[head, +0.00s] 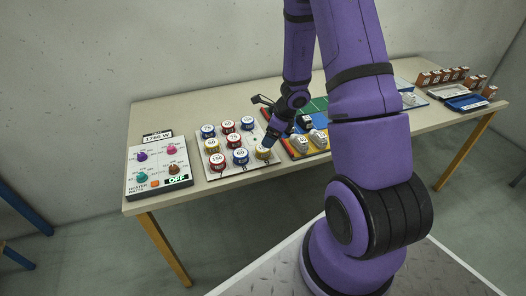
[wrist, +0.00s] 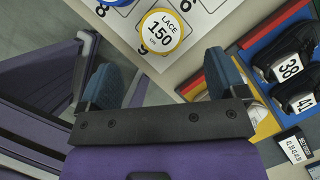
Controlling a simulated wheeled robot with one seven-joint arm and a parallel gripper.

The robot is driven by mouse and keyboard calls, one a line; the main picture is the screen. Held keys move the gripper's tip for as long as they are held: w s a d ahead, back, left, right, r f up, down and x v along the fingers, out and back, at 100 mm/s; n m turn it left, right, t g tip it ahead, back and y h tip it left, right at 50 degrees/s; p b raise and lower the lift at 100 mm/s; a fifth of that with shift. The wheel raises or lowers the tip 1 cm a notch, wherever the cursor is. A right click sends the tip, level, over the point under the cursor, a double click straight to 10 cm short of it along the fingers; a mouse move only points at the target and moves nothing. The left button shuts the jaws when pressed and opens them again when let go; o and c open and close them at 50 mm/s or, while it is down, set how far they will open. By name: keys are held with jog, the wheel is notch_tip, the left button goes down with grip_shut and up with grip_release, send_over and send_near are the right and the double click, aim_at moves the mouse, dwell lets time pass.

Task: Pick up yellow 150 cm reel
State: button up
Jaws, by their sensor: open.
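The yellow reel marked LACE 150 (wrist: 162,33) sits in a corner cell of the white numbered board (wrist: 207,12), label facing up. It also shows in the head view at the board's front right corner (head: 263,155). My gripper (wrist: 164,75) is open and empty. Its two blue-padded fingers are spread wide, and the reel lies just beyond the fingertips, between their lines. In the head view, my gripper (head: 268,142) is right over the reel and partly hides it. No contact with the reel is visible.
Several other red, blue and yellow reels (head: 230,127) stand close by on the board. Coloured trays with shoes (head: 299,143) are just right of my gripper. A heater panel (head: 157,165) is on the left. Boxes and a blue tray (head: 466,102) are at the far right.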

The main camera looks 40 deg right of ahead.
aim_at(263, 148)
jog(key=shift+x, duration=4.15)
jog(key=shift+d, duration=0.1)
jog(key=c, duration=1)
